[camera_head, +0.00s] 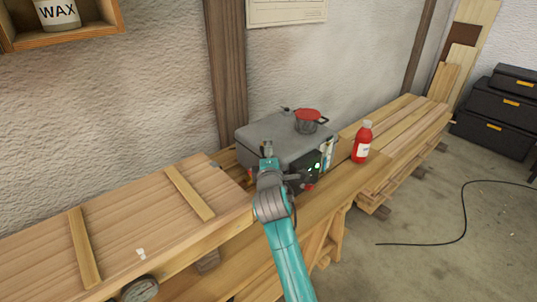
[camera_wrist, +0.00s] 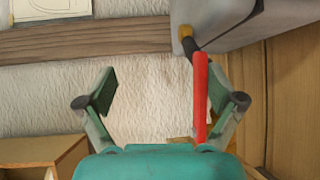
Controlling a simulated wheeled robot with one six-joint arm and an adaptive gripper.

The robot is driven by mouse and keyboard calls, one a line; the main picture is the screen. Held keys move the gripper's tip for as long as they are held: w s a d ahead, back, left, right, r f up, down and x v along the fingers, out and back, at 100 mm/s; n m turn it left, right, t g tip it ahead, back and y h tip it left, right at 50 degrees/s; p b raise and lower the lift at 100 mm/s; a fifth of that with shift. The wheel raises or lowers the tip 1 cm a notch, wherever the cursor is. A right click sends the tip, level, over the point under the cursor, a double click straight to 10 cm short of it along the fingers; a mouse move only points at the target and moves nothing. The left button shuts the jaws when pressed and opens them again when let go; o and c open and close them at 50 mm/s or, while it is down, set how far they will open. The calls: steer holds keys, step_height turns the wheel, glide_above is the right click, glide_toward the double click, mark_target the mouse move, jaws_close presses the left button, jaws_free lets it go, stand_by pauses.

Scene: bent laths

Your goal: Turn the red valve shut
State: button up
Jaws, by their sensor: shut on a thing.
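The red valve (camera_wrist: 201,97) shows in the wrist view as a long flat red handle. Its upper end meets a dark stem with a brass-coloured fitting (camera_wrist: 186,32) at the corner of a grey box (camera_wrist: 220,18).
Wooden boards (camera_head: 130,215) lie at left, and stacked laths (camera_head: 405,140) at right. Black cases (camera_head: 500,110) and a cable (camera_head: 463,215) are on the floor.

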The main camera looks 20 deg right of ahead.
steer(key=shift+s+a+r, duration=0.25)
steer(key=shift+s+r, duration=0.5)
steer(key=shift+c, duration=0.5)
steer(key=shift+o, duration=0.3)
steer(key=shift+d+v, duration=0.1)
steer(key=shift+v, duration=0.65)
steer(key=shift+d+v, duration=0.15)
steer(key=shift+v, duration=0.6)
steer(key=shift+s, duration=0.4)
steer(key=c, duration=0.4)
steer(key=shift+s+f, duration=0.2)
steer(key=shift+s, duration=0.05)
steer(key=shift+c, duration=0.6)
steer(key=v, duration=0.6)
steer(key=shift+s+d+f, duration=0.15)
steer(key=shift+s+f, duration=0.3)
steer(key=shift+f, duration=0.2)
